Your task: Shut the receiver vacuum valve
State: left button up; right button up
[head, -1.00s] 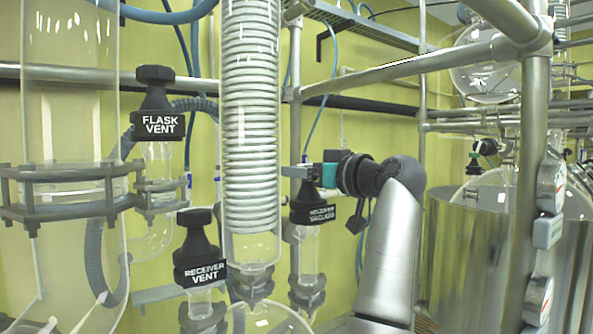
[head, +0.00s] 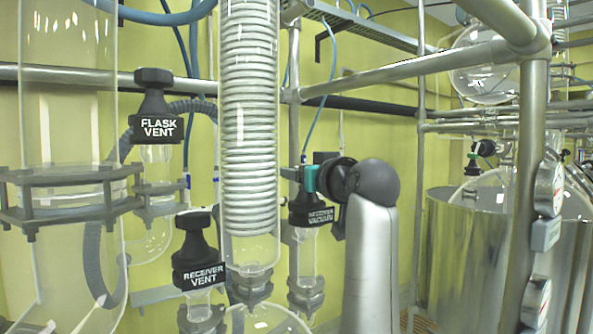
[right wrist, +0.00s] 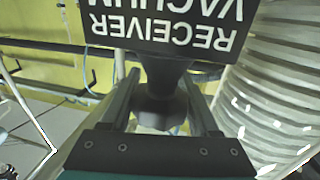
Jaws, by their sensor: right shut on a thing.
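The receiver vacuum valve (head: 312,216) is a black valve with a white-lettered label on a glass neck, just right of the coiled glass column. In the right wrist view its label (right wrist: 165,25) appears upside down, with the dark handle (right wrist: 160,108) below it. My right gripper (head: 306,178) is at the top of this valve. In the right wrist view my right gripper (right wrist: 160,78) has one finger on each side of the handle and is shut on it. The gripper partly hides the handle in the head view. My left gripper is in no view.
The coiled glass column (head: 249,120) stands close left of the valve. The receiver vent valve (head: 200,262) and flask vent valve (head: 156,117) are further left. A metal upright (head: 530,180) and a shiny metal vessel (head: 465,250) stand at the right.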

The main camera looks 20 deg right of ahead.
jog(key=m+h+p, duration=0.1)
jog(key=h, duration=0.1)
jog(key=m+h+p, duration=0.1)
jog(key=m+h, duration=0.1)
jog(key=shift+d+r+h, duration=0.1)
jog(key=shift+d+h, duration=0.25)
jog(key=shift+h, duration=0.05)
jog(key=shift+d+m+g+h+p, duration=0.15)
jog(key=shift+d+m+h+p, duration=0.1)
jog(key=shift+m+h, duration=0.5)
jog(key=shift+d+m+g+h+p, duration=0.2)
jog(key=shift+m+h, duration=0.25)
jog(key=shift+h, duration=0.6)
jog(key=shift+s+h, duration=0.1)
jog(key=shift+h, duration=0.2)
jog(key=o, duration=1.1)
